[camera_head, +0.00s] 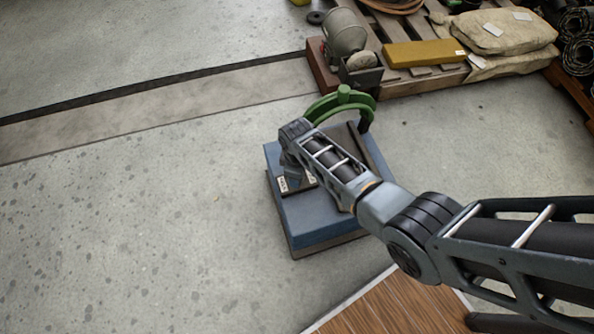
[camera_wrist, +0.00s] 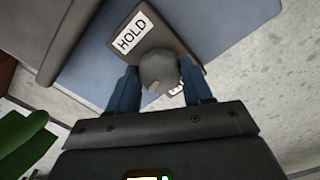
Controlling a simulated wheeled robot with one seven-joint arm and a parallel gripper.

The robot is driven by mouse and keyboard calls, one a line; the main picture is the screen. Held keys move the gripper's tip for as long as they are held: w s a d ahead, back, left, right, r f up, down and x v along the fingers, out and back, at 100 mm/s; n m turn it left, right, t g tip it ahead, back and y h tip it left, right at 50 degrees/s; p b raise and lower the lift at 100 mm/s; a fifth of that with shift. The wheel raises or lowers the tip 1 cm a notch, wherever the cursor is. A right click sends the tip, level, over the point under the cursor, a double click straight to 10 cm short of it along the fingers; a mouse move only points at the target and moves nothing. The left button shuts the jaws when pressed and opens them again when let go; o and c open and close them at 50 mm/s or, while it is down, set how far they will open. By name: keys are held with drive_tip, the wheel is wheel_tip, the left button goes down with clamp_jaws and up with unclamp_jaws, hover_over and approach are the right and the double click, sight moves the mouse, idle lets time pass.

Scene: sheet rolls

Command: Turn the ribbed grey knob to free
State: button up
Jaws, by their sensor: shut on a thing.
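The grey knob (camera_wrist: 160,70) sits between the two blue fingers of my gripper (camera_wrist: 160,82) in the wrist view. My gripper is shut on it, one finger on each side. A small pale mark shows on the knob's lower side; its ribs are not clear. A white HOLD label (camera_wrist: 132,34) lies above and left of the knob on a dark plate. Part of another label (camera_wrist: 177,90) shows beside the knob, mostly hidden. In the head view the knob is hidden by my wrist above the blue box (camera_head: 318,222), where a white label (camera_head: 282,184) shows.
A green curved handle (camera_head: 322,104) rises at the back of the blue box. A wooden pallet (camera_head: 420,82) with sacks (camera_head: 503,32) and a yellow block (camera_head: 424,53) stands behind, with a grey machine (camera_head: 345,38) beside it. The floor at left is clear.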

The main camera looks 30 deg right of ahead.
drive_tip(key=n, duration=0.3)
drive_tip(key=shift+r+n+p, duration=0.1)
drive_tip(key=shift+n+p, duration=0.25)
drive_tip(key=shift+n, duration=0.05)
drive_tip(key=n, duration=0.4)
drive_tip(key=shift+n+p, duration=0.3)
drive_tip(key=n, duration=0.3)
drive_tip(key=shift+n+p, duration=0.35)
drive_tip(key=shift+n, duration=1.75)
drive_tip(key=o, duration=1)
wheel_tip(320, 180, up, 8)
drive_tip(key=p, duration=0.3)
drive_tip(key=shift+f, duration=0.2)
